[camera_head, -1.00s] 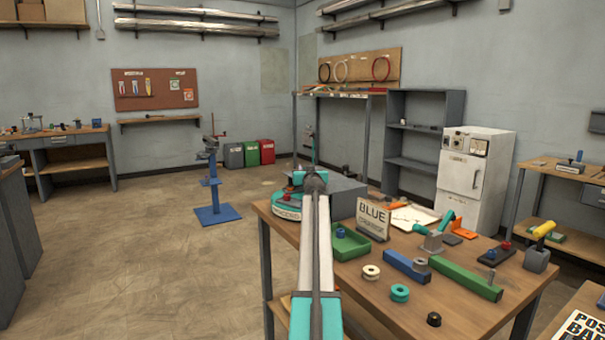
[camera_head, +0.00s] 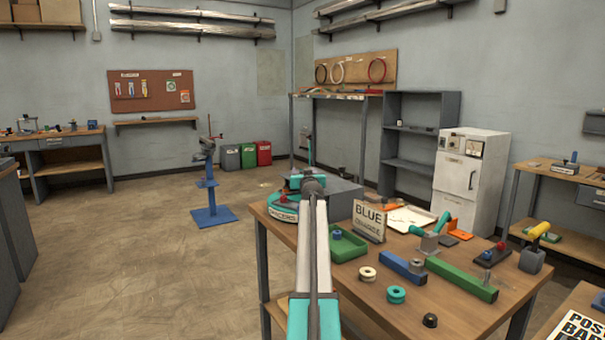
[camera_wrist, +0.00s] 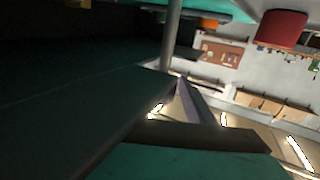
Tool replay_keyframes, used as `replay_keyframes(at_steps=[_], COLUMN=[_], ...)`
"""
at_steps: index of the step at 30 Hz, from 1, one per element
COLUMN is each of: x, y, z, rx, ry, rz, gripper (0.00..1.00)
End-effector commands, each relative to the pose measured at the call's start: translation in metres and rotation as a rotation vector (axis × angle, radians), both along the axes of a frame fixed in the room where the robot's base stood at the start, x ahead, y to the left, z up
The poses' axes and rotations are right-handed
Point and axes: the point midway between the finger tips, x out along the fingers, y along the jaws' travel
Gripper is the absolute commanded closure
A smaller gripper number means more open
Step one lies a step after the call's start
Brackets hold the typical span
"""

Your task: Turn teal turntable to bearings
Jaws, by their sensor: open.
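The teal turntable (camera_head: 284,210) sits at the far left corner of the workbench, with a pale label on its side that seems to end in "CERS". It is partly hidden by my arm. A red item shows on it. My gripper (camera_head: 297,183) is at the turntable's top, partly behind my own wrist; whether it touches the turntable cannot be told. In the wrist view, a teal surface (camera_wrist: 222,9) with a red cylinder (camera_wrist: 283,28) shows at the top, likely the turntable. A grey post stands near it. The gripper is open.
A grey box (camera_head: 338,196) stands right beside the turntable. A "BLUE" sign (camera_head: 369,219) and a green tray (camera_head: 347,246) are nearer. Several spools, blocks and handled tools spread over the bench (camera_head: 385,326). Floor to the left is open, with a blue stand (camera_head: 214,216).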

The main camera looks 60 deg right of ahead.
Motion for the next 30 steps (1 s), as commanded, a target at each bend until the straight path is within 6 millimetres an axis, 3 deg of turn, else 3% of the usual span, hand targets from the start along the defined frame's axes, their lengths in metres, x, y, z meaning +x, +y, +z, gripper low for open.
replay_keyframes(at_steps=[30], x=[-0.058], y=[0.076], z=[-0.001], rx=[0.002], ry=[0.0], rz=[0.003], gripper=[0.51])
